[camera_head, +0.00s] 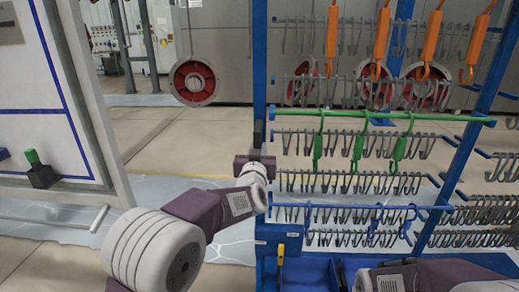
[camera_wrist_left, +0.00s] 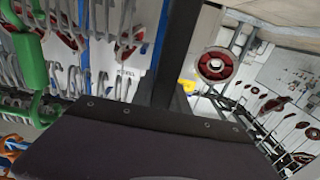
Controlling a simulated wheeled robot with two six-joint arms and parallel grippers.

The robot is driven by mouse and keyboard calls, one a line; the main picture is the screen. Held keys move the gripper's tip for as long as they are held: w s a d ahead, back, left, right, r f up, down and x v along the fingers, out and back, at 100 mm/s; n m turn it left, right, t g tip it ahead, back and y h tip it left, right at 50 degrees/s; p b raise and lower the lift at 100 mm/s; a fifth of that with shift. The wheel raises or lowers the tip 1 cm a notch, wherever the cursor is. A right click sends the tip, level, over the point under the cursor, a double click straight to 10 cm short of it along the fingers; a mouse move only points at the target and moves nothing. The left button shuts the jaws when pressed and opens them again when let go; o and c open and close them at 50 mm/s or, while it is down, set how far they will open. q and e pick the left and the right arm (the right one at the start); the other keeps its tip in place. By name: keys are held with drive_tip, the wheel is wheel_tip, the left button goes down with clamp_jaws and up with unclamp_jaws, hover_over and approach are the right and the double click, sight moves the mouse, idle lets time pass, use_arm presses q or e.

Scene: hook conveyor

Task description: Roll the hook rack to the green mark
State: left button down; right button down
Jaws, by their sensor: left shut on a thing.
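The hook rack (camera_head: 259,75) is a tall blue frame with rows of grey hooks, standing at the right of the head view. Orange and green hooks hang on it. My left gripper (camera_head: 257,148) is at its left blue post and is shut on the rack, at a dark upright part. In the left wrist view, the dark gripper body fills the bottom and a black upright bar (camera_wrist_left: 178,55) rises from it. The gripper's fingertips are hard to make out there. My right arm shows at the bottom right, but its gripper is out of view. I see no green mark on the floor.
A white panel (camera_head: 35,100) with blue lines stands at the left, near a black box with a green knob (camera_head: 33,158). A red wheel (camera_head: 194,80) hangs at the back. Open floor (camera_head: 165,140) lies left of the rack. More grey hooks (camera_head: 485,210) show at the right.

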use_arm(q)
drive_tip(key=shift+d, duration=0.15)
drive_tip(key=shift+a, duration=0.2)
drive_tip(key=c, duration=1.3)
unclamp_jaws()
drive_tip(key=shift+a, duration=0.2)
drive_tip(key=shift+s+d, duration=0.1)
drive_tip(key=shift+s+p, duration=0.6)
drive_tip(key=shift+s, duration=3.85)
